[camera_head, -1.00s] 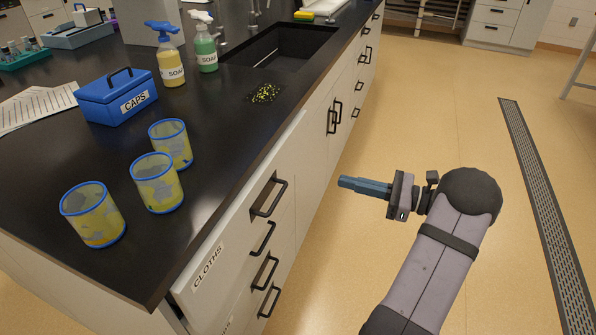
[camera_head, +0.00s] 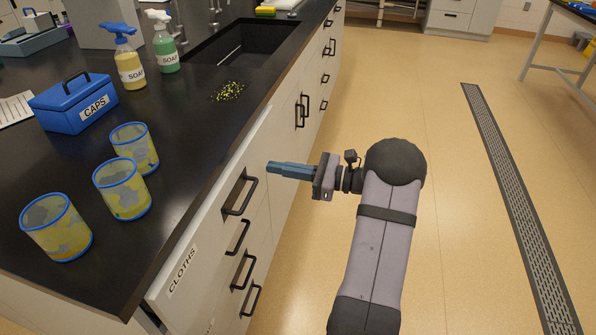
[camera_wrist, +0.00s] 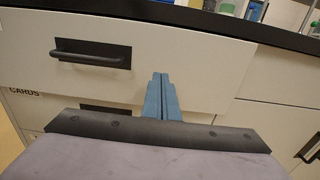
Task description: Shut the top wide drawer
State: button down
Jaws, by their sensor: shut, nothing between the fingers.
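The top wide drawer (camera_head: 210,236) has a pale front, a CLOTHS label and a black handle (camera_head: 238,194). Its front stands out a little from under the dark counter, so it is partly open. It fills the upper part of the wrist view (camera_wrist: 195,62), with its handle left of the fingers. My gripper (camera_head: 269,168) is shut and empty, its blue fingers pointing at the drawer front. In the wrist view the fingertips (camera_wrist: 160,76) overlap the front to the right of the handle. I cannot tell whether they touch it.
Below are more drawers with black handles (camera_head: 243,270). The floor (camera_head: 450,210) to the right is clear.

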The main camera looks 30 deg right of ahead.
aim_at(255, 163)
jog(key=shift+x, duration=1.6)
jog(key=x, duration=0.4)
jog(key=shift+w+a+p, duration=0.15)
jog(key=shift+a+p, duration=0.1)
jog(key=shift+p, duration=0.1)
jog(key=shift+r, duration=0.1)
jog(key=shift+d+r, duration=0.1)
jog(key=shift+d, duration=0.05)
jog(key=v, duration=1.4)
jog(key=shift+p, duration=0.4)
